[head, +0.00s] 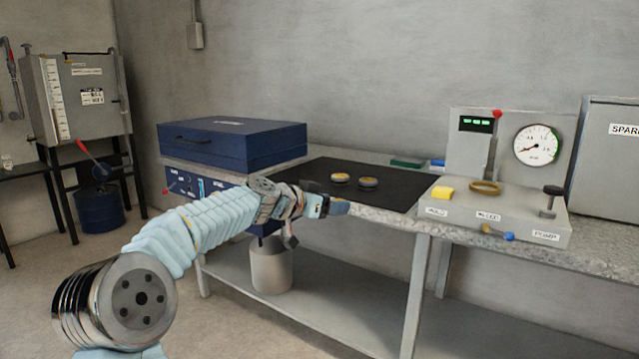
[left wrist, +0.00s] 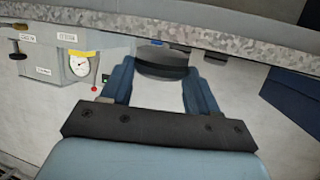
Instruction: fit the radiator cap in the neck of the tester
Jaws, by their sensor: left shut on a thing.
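My left gripper (head: 325,206) is in front of the bench's front edge, below and left of the tester (head: 505,218). In the left wrist view its two blue fingers (left wrist: 160,75) are shut on a dark round thing that looks like a radiator cap (left wrist: 162,64). In the head view the fingers largely hide it. The tester is a grey box with a dial gauge (head: 538,145) and a brass ring (head: 485,188) on top, apparently its neck; no cap shows in it. The tester also shows in the left wrist view (left wrist: 55,62). My right gripper is not in view.
Two round caps (head: 367,183) lie on the black mat (head: 405,187). A blue case (head: 232,142) stands to the left. A grey can (head: 270,268) stands below the bench.

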